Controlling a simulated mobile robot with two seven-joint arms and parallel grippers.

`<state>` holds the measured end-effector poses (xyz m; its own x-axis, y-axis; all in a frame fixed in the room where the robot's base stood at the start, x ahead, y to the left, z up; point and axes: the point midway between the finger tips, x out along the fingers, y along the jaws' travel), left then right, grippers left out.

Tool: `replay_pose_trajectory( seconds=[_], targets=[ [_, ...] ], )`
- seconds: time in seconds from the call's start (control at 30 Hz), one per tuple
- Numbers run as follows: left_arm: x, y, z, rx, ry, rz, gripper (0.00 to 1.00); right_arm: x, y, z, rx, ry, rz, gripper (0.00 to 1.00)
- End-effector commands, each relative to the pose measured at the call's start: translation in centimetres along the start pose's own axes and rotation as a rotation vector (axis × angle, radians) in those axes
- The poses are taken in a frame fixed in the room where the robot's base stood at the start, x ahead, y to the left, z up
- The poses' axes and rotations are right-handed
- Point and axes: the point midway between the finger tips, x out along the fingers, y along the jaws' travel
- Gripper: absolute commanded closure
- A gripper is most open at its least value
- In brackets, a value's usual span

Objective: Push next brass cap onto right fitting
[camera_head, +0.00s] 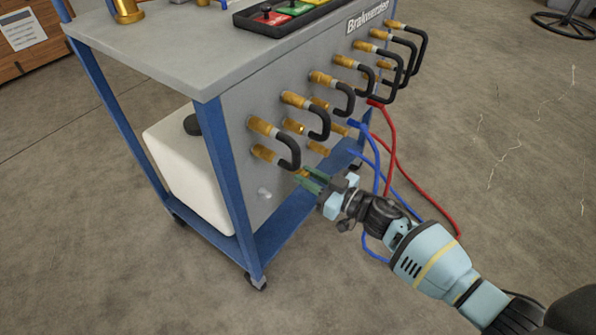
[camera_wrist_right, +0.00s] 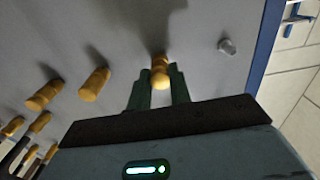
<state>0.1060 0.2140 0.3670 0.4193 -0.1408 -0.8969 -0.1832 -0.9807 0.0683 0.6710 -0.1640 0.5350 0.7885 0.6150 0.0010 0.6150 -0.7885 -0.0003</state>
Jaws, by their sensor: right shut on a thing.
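My right gripper (camera_head: 310,180) is at the lower part of the cart's grey side panel, its green fingers shut on a brass cap (camera_head: 301,173). In the right wrist view the cap (camera_wrist_right: 160,76) sits between the two fingertips (camera_wrist_right: 158,84), close to the panel. The fingers and cap hide what is behind it, so I cannot tell whether it is seated on a fitting. A bare pale fitting (camera_head: 265,193) sticks out of the panel to the left of the gripper in the head view; it also shows in the right wrist view (camera_wrist_right: 228,46). My left gripper is out of view.
Several brass pieces with black curved hoses (camera_head: 318,122) line the panel above the gripper. Red (camera_head: 391,150) and blue (camera_head: 377,170) cables hang close by the arm. A white tank (camera_head: 185,165) stands on the cart's blue lower shelf. The floor at right is mostly clear.

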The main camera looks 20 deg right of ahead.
Motion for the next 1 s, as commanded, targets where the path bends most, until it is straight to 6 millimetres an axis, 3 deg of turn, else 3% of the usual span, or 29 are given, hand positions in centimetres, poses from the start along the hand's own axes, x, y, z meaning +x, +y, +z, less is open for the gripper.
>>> replay_pose_trajectory(
  seconds=[1.0],
  targets=[
    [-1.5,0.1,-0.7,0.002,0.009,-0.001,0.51,-3.6,0.0,0.0,-0.001,-0.001,0.000,1.00]
  ],
)
